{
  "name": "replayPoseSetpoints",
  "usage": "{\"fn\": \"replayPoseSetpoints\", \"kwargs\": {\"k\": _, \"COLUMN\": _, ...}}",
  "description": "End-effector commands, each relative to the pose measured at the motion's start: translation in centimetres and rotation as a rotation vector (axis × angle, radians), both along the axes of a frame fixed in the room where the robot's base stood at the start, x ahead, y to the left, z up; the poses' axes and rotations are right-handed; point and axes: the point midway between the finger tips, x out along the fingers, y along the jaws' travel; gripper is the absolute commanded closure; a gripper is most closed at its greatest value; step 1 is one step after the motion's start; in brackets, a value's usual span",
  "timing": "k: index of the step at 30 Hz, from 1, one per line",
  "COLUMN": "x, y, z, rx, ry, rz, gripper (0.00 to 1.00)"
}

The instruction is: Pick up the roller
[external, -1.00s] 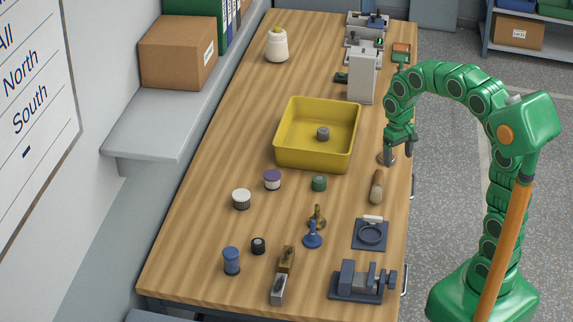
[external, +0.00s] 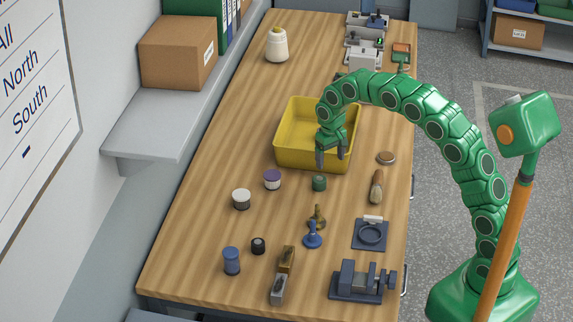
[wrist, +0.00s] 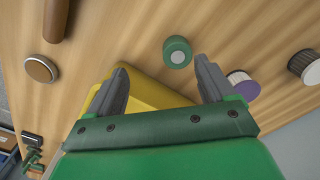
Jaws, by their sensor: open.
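I cannot tell for sure which of the several short cylinders is the roller. A green cylinder (external: 319,183) with a pale centre stands upright on the bench, just in front of the yellow tray. It also shows in the wrist view (wrist: 177,52), just beyond and between the fingertips. My gripper (external: 330,160) points down above the tray's near side. Its two fingers (wrist: 161,70) are spread, with nothing between them. The yellow tray (external: 294,160) lies partly under my gripper. The small grey cylinder seen inside it earlier is hidden behind my arm.
A brush (external: 376,187) and a round disc (external: 386,157) lie to the right. A blue spool (external: 231,261), dark cylinder (external: 258,246) and vise (external: 362,281) stand nearer the front.

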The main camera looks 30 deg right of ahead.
Motion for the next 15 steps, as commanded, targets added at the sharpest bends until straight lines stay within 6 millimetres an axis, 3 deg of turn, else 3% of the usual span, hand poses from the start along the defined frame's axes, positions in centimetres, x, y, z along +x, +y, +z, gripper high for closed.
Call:
{"fn": "replayPoseSetpoints", "kwargs": {"k": 6, "x": 2.0, "y": 1.9, "z": -2.0, "rx": 0.006, "ry": -0.005, "rz": 0.007, "gripper": 0.17}}
{"fn": "replayPoseSetpoints", "kwargs": {"k": 15, "x": 2.4, "y": 2.3, "z": -3.8, "rx": 0.008, "ry": -0.007, "rz": 0.007, "gripper": 0.17}}
